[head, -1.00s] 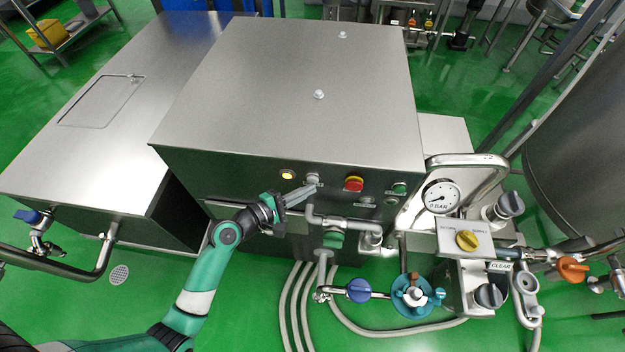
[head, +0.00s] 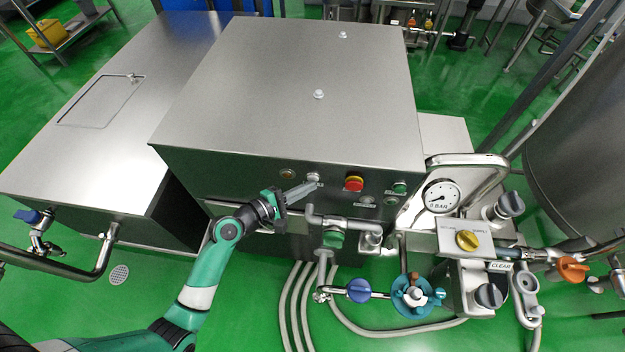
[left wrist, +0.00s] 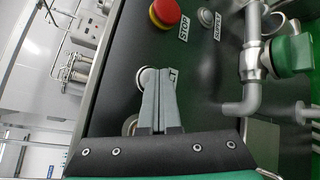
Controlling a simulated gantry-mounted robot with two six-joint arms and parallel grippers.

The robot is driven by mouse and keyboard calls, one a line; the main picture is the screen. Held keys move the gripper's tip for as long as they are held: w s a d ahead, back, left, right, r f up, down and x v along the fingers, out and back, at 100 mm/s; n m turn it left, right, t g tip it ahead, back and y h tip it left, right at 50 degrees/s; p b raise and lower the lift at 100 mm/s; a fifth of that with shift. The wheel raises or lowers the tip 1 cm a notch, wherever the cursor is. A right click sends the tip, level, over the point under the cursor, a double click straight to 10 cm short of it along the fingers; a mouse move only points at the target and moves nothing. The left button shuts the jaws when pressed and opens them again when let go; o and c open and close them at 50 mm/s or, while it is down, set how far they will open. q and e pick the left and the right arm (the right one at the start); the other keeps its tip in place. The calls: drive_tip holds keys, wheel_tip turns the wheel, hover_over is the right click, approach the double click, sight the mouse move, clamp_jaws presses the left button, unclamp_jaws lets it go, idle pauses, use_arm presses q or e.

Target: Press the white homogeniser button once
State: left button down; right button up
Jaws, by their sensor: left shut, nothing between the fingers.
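The white homogeniser button (head: 313,177) is on the dark front panel of the steel cabinet, left of the red stop button. In the left wrist view the round white button (left wrist: 145,77) shows partly behind my fingertips. My left gripper (head: 314,186) is shut and empty, with its fingertips at the button's lower edge in the head view. It also shows in the left wrist view (left wrist: 157,72), pointing at the panel. I cannot tell whether the tips touch the button. A round lamp (head: 287,174) left of the button is dark. My right gripper is not in view.
The red stop button (head: 354,184) with a yellow collar and a green button (head: 400,188) are to the right. A steel pipe (head: 345,222) juts out below the panel. A pressure gauge (head: 441,197) is further right.

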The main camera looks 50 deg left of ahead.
use_arm(q)
drive_tip(key=shift+s+d+p, duration=0.5)
drive_tip(key=shift+s, duration=0.15)
drive_tip(key=shift+s+d+p, duration=0.45)
drive_tip(key=shift+s+d, duration=0.35)
drive_tip(key=shift+s, duration=0.2)
drive_tip(key=shift+s+d+p, duration=0.45)
drive_tip(key=shift+s+d, duration=0.35)
drive_tip(key=shift+s, duration=0.15)
